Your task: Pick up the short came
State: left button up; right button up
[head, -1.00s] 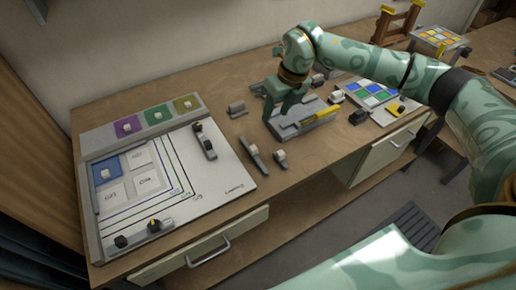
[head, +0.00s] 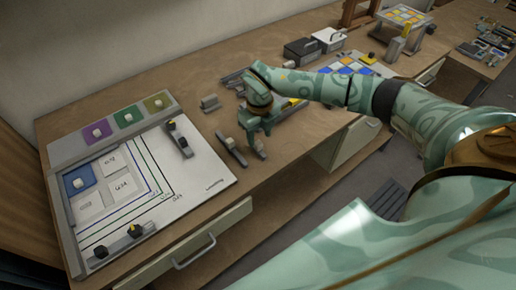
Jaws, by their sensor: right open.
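A short grey bar, which looks like the short came (head: 260,153), lies on the bench right of the white board. My right gripper (head: 256,142) is open and pointing down over it, hiding most of it. I cannot tell whether the fingers touch it. My left gripper is not in view.
A grey block (head: 210,102) lies behind the gripper. A coloured glass panel (head: 345,67) and boxes (head: 302,51) stand farther right.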

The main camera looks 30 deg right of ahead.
aim_at(258, 143)
jog(key=f, duration=0.4)
jog(key=shift+a+f, duration=0.25)
jog(key=shift+a, duration=0.05)
grip_shut()
jog(key=shift+r, duration=0.1)
